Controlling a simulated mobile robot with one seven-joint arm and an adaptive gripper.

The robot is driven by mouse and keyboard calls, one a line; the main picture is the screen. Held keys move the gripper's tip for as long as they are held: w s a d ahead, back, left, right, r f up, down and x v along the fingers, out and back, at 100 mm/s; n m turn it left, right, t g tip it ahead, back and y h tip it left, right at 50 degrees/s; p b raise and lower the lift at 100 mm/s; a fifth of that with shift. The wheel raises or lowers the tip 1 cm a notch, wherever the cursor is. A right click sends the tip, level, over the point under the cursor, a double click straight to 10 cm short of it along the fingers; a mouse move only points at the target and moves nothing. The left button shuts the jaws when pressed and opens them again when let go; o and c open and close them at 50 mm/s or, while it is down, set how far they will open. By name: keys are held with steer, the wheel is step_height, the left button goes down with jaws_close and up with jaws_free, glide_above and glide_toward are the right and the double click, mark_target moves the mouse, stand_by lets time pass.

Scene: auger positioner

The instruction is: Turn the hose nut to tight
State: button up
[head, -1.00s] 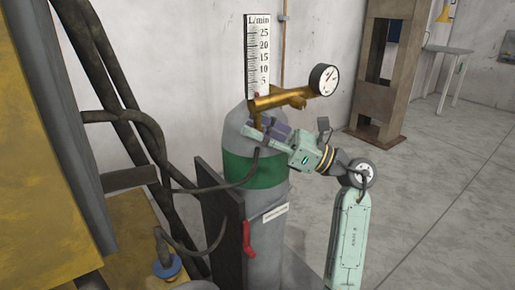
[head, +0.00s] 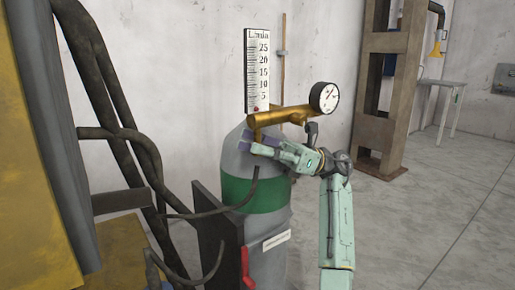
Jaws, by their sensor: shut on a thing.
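A grey gas cylinder (head: 272,222) with a green band stands in the middle of the head view. A brass regulator (head: 290,115) sits on top, with a round dial gauge (head: 324,97) at its right end and a white L/min scale (head: 257,70) above. My gripper (head: 257,143) is at the left end of the regulator, just below the brass body, its purple-grey fingers shut on the hose nut. The fingers hide the nut, so its turn and seating cannot be seen. A dark hose (head: 254,188) hangs below the gripper across the green band.
A dark plate (head: 212,235) and a red handle (head: 245,268) are at the cylinder's lower left. Thick dark hoses (head: 115,125) and a yellow machine (head: 35,190) fill the left. A brown metal frame (head: 381,150) stands at the back right, with open floor in front.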

stand_by(0.4)
steer(key=o, duration=1.2)
steer(key=shift+d, duration=0.1)
steer(key=shift+v, duration=3.65)
steer(key=shift+w, duration=0.1)
